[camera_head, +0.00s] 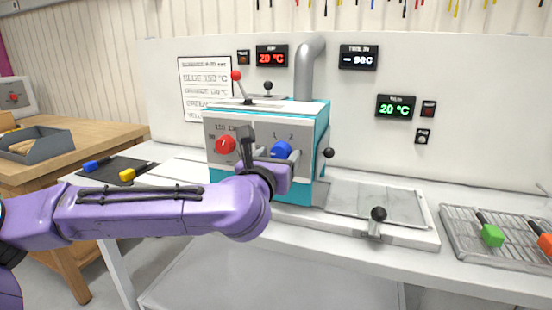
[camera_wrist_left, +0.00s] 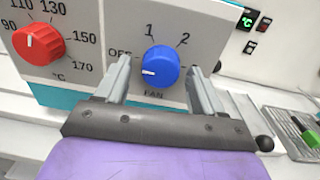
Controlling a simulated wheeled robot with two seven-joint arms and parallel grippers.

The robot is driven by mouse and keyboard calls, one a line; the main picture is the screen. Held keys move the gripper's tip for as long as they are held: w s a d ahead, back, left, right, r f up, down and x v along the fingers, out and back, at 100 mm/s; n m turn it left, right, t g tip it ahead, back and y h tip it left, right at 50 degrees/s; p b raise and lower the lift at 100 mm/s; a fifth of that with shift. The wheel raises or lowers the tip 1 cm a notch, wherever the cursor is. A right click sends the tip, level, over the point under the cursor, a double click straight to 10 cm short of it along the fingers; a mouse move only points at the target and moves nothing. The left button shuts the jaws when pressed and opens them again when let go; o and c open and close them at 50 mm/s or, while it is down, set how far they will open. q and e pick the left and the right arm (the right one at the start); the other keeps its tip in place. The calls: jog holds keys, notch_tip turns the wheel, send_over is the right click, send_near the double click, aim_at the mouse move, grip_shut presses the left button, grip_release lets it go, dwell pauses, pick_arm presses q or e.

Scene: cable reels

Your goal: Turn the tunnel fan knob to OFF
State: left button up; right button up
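The tunnel fan knob is blue (camera_head: 281,150) on the grey front panel of a teal machine (camera_head: 262,125). In the left wrist view the knob (camera_wrist_left: 160,66) sits above the FAN label, with OFF at its left and 1 and 2 above. Its white mark points left, toward the OFF side. The left finger partly covers the OFF label. My left gripper (camera_head: 268,152) is at the panel; it also shows in the left wrist view (camera_wrist_left: 162,78). Its fingers are spread on either side of the knob with gaps visible. My right gripper is not in view.
A red temperature knob (camera_wrist_left: 38,42) is just left of the fan knob. A red-tipped lever (camera_head: 237,76) stands on the machine, and a black ball handle (camera_head: 328,153) sticks out at its right. A plate with a black-knobbed handle (camera_head: 378,214) lies to the right.

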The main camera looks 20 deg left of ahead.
pick_arm(q)
jog(key=shift+s, duration=0.1)
jog(key=s+b, duration=0.1)
jog(key=s, duration=0.9)
jog(key=shift+s, duration=0.2)
